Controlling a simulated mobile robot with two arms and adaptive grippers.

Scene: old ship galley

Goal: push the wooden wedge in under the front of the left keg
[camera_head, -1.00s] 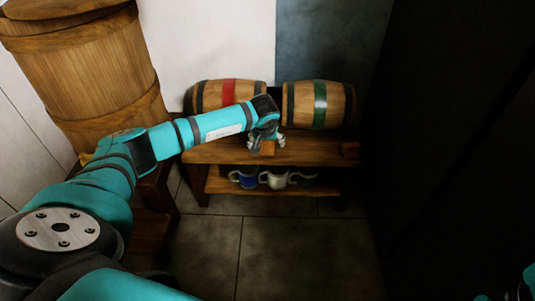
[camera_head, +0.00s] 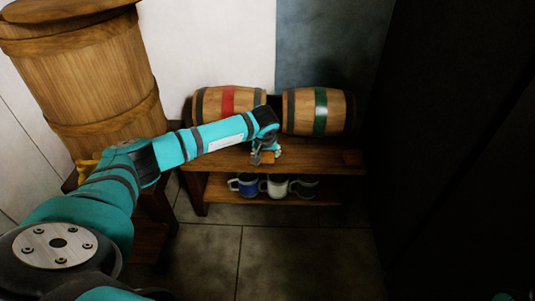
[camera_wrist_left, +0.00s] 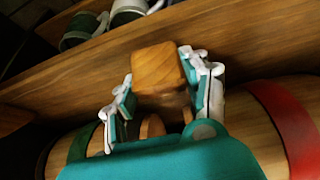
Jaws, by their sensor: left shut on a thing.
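The left keg (camera_head: 210,103), with a red band, lies on its side on the wooden shelf; its red-banded side also shows at the lower right of the left wrist view (camera_wrist_left: 285,120). My left gripper (camera_head: 264,155) is shut on the wooden wedge (camera_wrist_left: 158,68), a small light-brown block between its fingers. The gripper is in front of the gap between the kegs, right of the left keg's middle. The wedge is near the shelf's front edge, apart from the left keg. Whether it touches the shelf top is unclear. My right gripper is not in view.
The right keg (camera_head: 300,110), with a green band, lies beside the left one. Several mugs (camera_head: 276,186) stand on the lower shelf. A large barrel (camera_head: 95,80) stands at the left.

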